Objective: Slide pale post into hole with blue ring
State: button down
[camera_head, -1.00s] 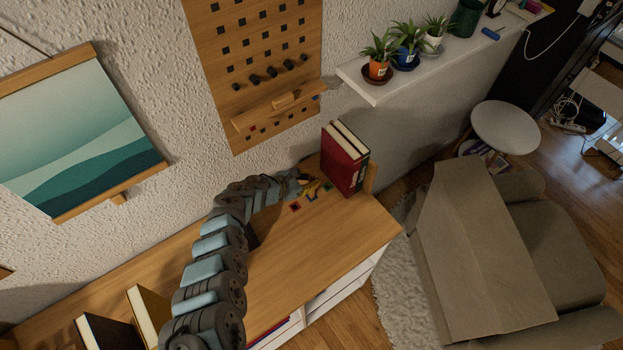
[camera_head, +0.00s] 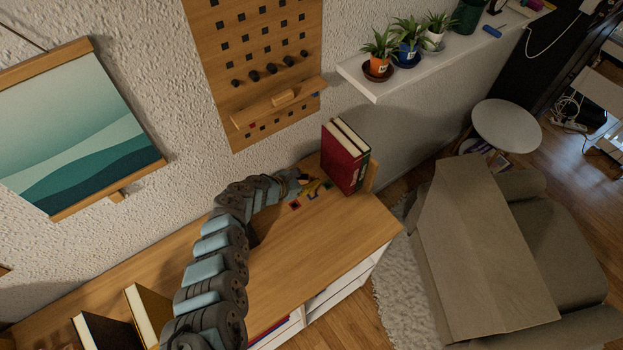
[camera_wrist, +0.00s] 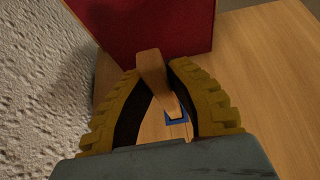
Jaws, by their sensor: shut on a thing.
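My gripper (camera_wrist: 154,74), with yellow ridged fingers, is shut on a pale wooden post (camera_wrist: 151,64). The post looks slanted in the wrist view, and its far end overlaps the blue square ring (camera_wrist: 178,120). In the head view my gripper (camera_head: 312,186) is low over the wooden cabinet top, by small coloured rings; the post is too small to make out there.
A red book (camera_head: 342,158) stands upright just beyond my gripper; it also shows in the wrist view (camera_wrist: 150,22). A red ring (camera_head: 295,205) lies on the cabinet top (camera_head: 320,237), which is bare towards its front edge. The textured wall rises behind.

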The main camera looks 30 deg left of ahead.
aim_at(312, 173)
jog(key=shift+f, duration=0.35)
dwell(0.4)
jog(key=c, duration=1)
grip_release()
jog(key=shift+c, duration=0.2)
jog(key=shift+r+p, duration=3)
jog(key=shift+r, duration=0.05)
